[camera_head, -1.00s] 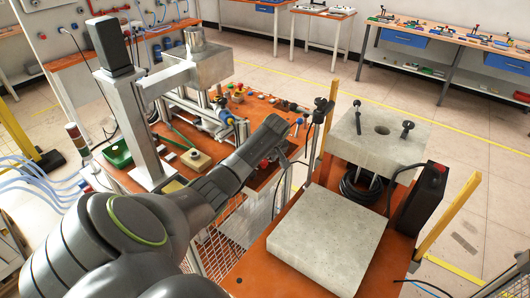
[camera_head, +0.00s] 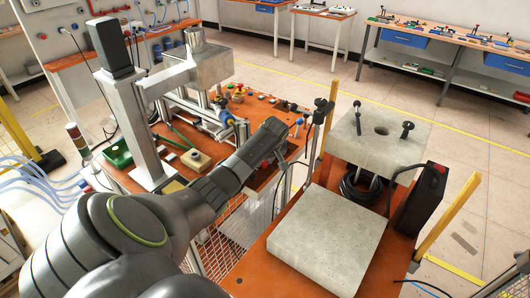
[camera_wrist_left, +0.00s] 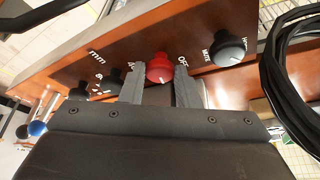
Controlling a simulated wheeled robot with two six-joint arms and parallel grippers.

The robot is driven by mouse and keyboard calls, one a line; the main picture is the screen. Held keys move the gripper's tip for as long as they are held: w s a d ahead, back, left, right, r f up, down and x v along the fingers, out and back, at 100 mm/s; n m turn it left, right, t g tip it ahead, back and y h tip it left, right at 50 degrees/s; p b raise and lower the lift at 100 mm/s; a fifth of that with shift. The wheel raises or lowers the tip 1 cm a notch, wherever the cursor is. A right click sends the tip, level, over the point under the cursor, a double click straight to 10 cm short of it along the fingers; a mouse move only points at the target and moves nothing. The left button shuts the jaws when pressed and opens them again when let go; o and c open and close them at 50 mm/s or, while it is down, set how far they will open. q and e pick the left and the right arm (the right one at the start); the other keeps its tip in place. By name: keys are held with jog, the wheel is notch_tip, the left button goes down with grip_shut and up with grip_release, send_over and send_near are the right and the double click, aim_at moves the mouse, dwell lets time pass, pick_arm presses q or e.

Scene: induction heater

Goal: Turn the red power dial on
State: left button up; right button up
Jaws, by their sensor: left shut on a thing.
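The red power dial (camera_wrist_left: 159,68) sits on the orange-brown front panel in the left wrist view, with a white mark on its edge. Part of an "OFF" label shows beside it. My left gripper (camera_wrist_left: 160,84) has one finger on each side of the dial and is shut on it. In the head view, my left gripper (camera_head: 271,165) reaches the near right part of the orange bench (camera_head: 125,180), and a bit of red shows there. The wrist mostly hides the dial in that view. My right gripper is not in view.
A black knob (camera_wrist_left: 228,48) stands beside the red dial on the panel, with a black cable coil (camera_wrist_left: 290,75) further right. In the head view, a concrete slab (camera_head: 327,240) and a black box (camera_head: 420,198) stand on the orange table to the right.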

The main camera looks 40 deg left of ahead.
pick_arm(q)
jog(key=shift+s+r+m+p, duration=0.1)
jog(key=shift+r+m+p, duration=0.1)
jog(key=shift+m+p, duration=0.55)
jog(key=shift+s+a+m+t+h+p, duration=0.15)
jog(key=shift+m+t+h+p, duration=0.35)
jog(key=shift+m+p, duration=0.55)
jog(key=shift+m+t+h+p, duration=0.3)
jog(key=shift+m+p, duration=0.3)
jog(key=shift+m, duration=0.3)
jog(key=shift+a+f+m, duration=0.1)
jog(key=shift+f+m, duration=0.05)
jog(key=shift+m, duration=0.65)
jog(key=shift+p, duration=0.3)
jog(key=o, duration=1)
jog(key=shift+h, duration=0.3)
jog(key=b+v, duration=0.1)
jog(key=v, duration=0.7)
jog(key=b+v, duration=0.1)
jog(key=v, duration=0.8)
jog(key=shift+s, duration=0.3)
